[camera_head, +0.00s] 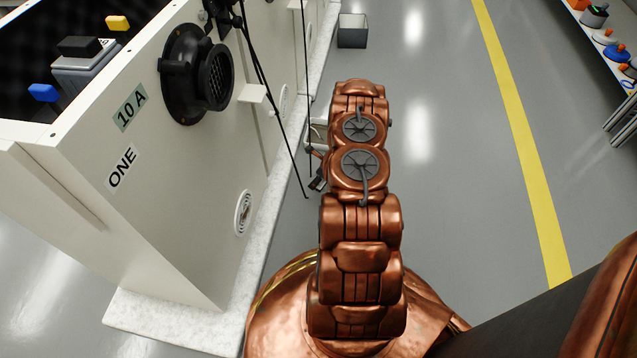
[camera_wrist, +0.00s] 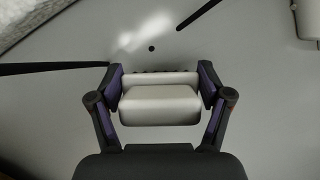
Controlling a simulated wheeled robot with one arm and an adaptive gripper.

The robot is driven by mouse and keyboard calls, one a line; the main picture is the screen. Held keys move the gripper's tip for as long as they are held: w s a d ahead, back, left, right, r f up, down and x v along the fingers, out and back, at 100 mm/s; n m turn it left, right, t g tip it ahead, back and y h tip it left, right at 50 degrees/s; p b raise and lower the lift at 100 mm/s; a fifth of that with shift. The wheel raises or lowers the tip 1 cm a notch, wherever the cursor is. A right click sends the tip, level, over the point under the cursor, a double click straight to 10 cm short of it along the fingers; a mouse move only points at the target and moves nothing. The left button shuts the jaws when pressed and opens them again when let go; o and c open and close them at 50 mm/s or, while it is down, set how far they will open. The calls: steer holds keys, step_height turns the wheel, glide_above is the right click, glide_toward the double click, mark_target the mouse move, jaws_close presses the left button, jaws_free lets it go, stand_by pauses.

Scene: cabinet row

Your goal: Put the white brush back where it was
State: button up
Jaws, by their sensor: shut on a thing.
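The white brush (camera_wrist: 160,100) is between the two fingers of my gripper (camera_wrist: 160,88) in the wrist view. It is a pale block with a row of dark bristle tips along its far edge. My gripper is shut on it, with a finger pressed against each end. A pale cabinet or floor surface lies behind the brush; I cannot tell which, nor whether the brush touches it. In the head view my arm mostly hides the gripper, beside the cabinet front.
The cream cabinet (camera_head: 190,190) stands at left, with a black round fitting (camera_head: 205,75) and hanging black cables (camera_head: 265,85). A grey bin (camera_head: 352,32) stands on the floor ahead. Open grey floor (camera_head: 450,170) and a yellow line (camera_head: 520,130) lie right. Shelves (camera_head: 615,65) hold objects.

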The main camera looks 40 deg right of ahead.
step_height(320, 180, down, 2)
steer(key=shift+f+b, duration=0.2)
steer(key=shift+b, duration=0.2)
steer(key=shift+r, duration=0.1)
steer(key=o, duration=1.2)
steer(key=shift+c, duration=0.2)
steer(key=p+v, duration=0.4)
steer(key=v, duration=0.8)
